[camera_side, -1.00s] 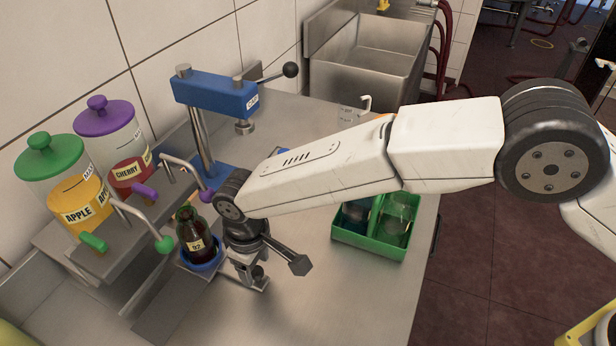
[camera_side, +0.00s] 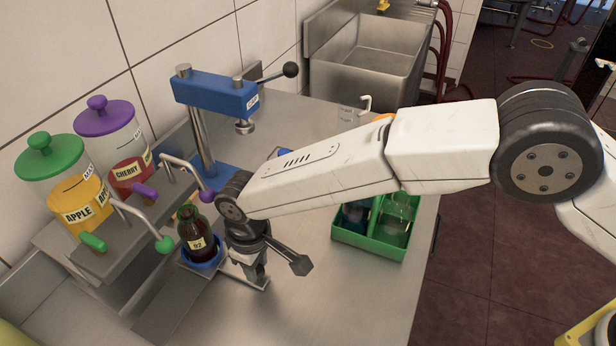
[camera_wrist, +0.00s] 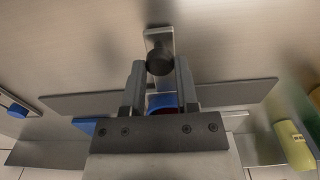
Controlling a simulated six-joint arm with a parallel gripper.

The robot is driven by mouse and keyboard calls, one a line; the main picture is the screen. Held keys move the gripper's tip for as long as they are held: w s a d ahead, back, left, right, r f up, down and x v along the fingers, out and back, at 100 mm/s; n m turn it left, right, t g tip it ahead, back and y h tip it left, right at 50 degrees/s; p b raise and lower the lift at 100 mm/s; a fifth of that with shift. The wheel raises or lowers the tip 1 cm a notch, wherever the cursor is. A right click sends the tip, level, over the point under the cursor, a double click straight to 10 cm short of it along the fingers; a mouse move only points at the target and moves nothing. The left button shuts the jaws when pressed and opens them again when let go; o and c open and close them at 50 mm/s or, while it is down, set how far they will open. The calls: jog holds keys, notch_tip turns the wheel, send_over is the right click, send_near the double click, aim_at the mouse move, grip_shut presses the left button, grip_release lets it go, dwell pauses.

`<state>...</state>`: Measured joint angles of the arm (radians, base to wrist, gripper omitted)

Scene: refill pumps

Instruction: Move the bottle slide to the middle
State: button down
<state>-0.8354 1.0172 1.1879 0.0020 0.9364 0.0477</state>
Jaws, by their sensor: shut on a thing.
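The bottle slide is a metal plate with a blue round holder (camera_side: 203,262), set on a dark track (camera_side: 168,305) below the dispensers. A dark bottle (camera_side: 197,243) with a "92" label stands upright in the holder, near the green-tipped apple spout (camera_side: 165,244). My gripper (camera_side: 252,272) is low beside the bottle, on its right. In the wrist view my fingers (camera_wrist: 160,75) are on either side of the slide's black knob (camera_wrist: 159,62), shut on it. The knob's metal plate (camera_wrist: 158,37) shows there too. The bottle is mostly hidden in that view.
The apple dispenser (camera_side: 75,200) and cherry dispenser (camera_side: 125,150) stand at the left. A blue cap press (camera_side: 212,92) stands behind the slide. A green crate (camera_side: 368,241) with glass bottles is at the right. Table in front of my gripper is clear.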

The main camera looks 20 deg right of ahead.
jog(key=shift+w+d, duration=2)
jog(key=shift+w, duration=0.05)
jog(key=shift+d, duration=0.1)
jog(key=shift+w+d, duration=1.15)
jog(key=shift+w, duration=0.05)
jog(key=shift+c, duration=1.4)
grip_release()
jog(key=shift+r, duration=0.15)
notch_tip(320, 180, up, 8)
jog(key=shift+f, duration=0.2)
